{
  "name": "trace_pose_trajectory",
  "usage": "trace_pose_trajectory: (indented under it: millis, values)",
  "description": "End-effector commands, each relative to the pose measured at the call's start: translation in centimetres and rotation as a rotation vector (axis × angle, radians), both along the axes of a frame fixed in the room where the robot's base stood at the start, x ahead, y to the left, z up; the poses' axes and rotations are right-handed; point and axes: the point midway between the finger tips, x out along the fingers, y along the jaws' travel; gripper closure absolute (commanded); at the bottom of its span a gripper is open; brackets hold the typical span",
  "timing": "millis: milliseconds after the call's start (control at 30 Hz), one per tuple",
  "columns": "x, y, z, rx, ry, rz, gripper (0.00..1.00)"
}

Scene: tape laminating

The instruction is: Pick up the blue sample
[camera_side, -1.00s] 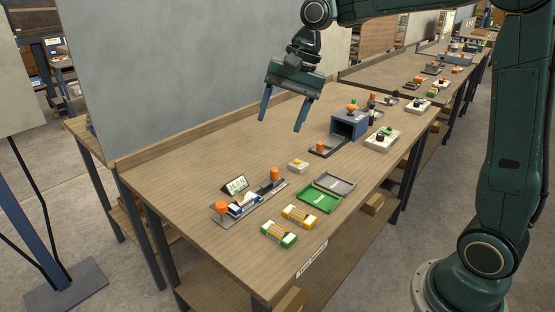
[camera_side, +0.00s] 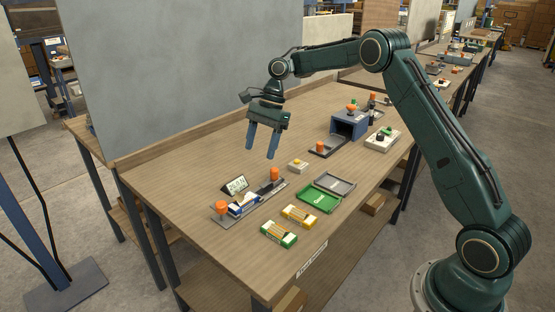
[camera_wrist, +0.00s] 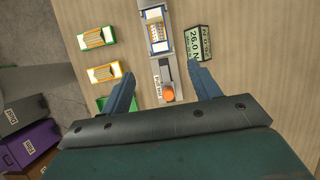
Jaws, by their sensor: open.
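The blue sample (camera_side: 243,208) is a blue and white block lying in a long grey fixture (camera_side: 262,196), between two orange knobs. In the wrist view the blue sample (camera_wrist: 157,33) shows at the top middle, ahead of the fingers. My gripper (camera_side: 262,156) is open and empty, with its blue fingers pointing down. It is above the table, higher than and behind the fixture. In the wrist view its fingertips (camera_wrist: 160,72) stand apart on either side of the grey fixture.
A display reading about 26.0 N (camera_wrist: 195,43) stands beside the fixture. Green (camera_side: 279,234) and yellow (camera_side: 299,216) samples lie in front, near a green tray (camera_side: 321,199) and a grey tray (camera_side: 334,183).

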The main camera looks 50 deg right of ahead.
Motion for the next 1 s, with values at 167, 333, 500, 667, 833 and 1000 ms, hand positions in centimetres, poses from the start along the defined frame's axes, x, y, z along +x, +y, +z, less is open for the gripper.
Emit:
trace_pose_trajectory:
  millis: [167,333,500,667,833,1000]
  values:
    - [0.1,-0.1,-0.4,0.003,0.009,-0.011,0.38]
    - [0.1,0.0,-0.6,0.004,0.009,-0.011,0.38]
    - [0.1,0.5,-1.6,0.005,0.011,-0.011,0.38]
    - [0.0,1.1,-3.2,0.003,0.011,-0.008,0.38]
    - [0.0,2.2,-5.7,0.003,0.011,-0.009,0.38]
    - [0.1,3.0,-7.5,0.004,0.011,-0.010,0.38]
